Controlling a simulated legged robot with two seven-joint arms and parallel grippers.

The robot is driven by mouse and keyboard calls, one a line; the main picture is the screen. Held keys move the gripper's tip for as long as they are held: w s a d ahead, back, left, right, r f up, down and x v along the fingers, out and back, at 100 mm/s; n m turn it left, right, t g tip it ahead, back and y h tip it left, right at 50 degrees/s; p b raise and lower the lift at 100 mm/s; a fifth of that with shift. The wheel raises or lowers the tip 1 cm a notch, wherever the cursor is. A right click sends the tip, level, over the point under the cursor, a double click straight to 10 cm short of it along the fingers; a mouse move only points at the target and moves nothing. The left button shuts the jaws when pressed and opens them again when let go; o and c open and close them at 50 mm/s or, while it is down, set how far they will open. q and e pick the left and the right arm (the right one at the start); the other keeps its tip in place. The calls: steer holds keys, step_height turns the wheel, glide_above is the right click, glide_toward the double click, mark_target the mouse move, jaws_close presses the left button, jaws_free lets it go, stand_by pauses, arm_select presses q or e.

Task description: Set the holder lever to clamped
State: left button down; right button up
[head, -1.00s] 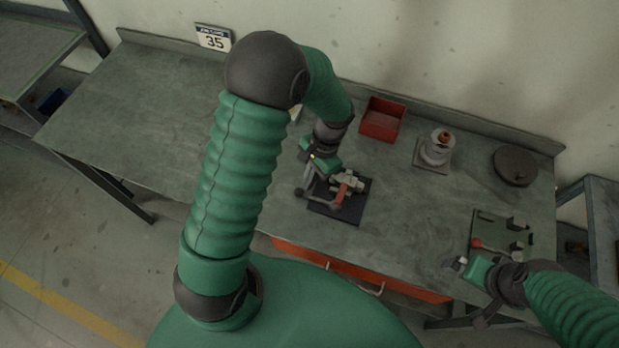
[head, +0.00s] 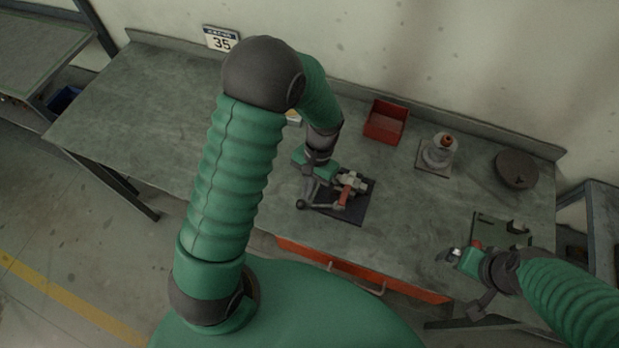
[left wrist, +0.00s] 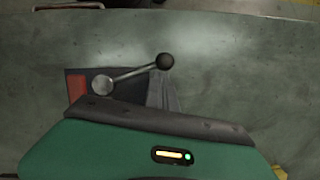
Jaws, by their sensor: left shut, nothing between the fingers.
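The holder stands on a dark base plate (head: 358,211) on the bench, with a grey metal body (head: 352,181) and a red part (head: 345,195). Its lever, a thin rod with a dark ball knob (head: 301,204), points left. In the left wrist view the knob (left wrist: 165,61) and rod (left wrist: 132,74) lie just beyond my left gripper (left wrist: 164,98). My left gripper (head: 308,188) is shut and empty, low beside the lever at the plate's left side; contact cannot be told. My right gripper (head: 450,255) hangs near the bench's front right; its jaw opening is unclear.
A red bin (head: 385,122), a grey fitting with an orange top (head: 439,152) and a dark round disc (head: 517,169) stand toward the back. A green plate fixture (head: 502,229) lies near my right gripper. The bench's left half (head: 150,110) is clear.

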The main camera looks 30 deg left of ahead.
mark_target(306, 205)
arm_select(q)
steer(key=shift+s+d+r+n+h+p, duration=0.15)
steer(key=shift+s+n+h+p, duration=0.2)
steer(key=shift+s+n, duration=0.55)
steer(key=shift+s+d+n+h+p, duration=0.2)
steer(key=shift+s+n, duration=0.1)
steer(key=shift+n, duration=0.2)
steer(key=shift+s+d+n+h+p, duration=0.15)
steer(key=shift+s+n+p, duration=0.1)
steer(key=shift+n, duration=0.25)
steer(key=shift+s+d+n+p, duration=0.35)
steer(key=shift+s+d+n, duration=0.3)
steer(key=shift+n, duration=0.45)
steer(key=shift+s+d+n+t+h, duration=0.4)
steer(key=shift+s+d+n, duration=0.2)
steer(key=shift+n, duration=0.5)
steer(key=shift+s+f, duration=0.1)
steer(key=shift+f, duration=0.1)
steer(key=shift+a+p, duration=0.1)
steer(key=shift+p, duration=0.25)
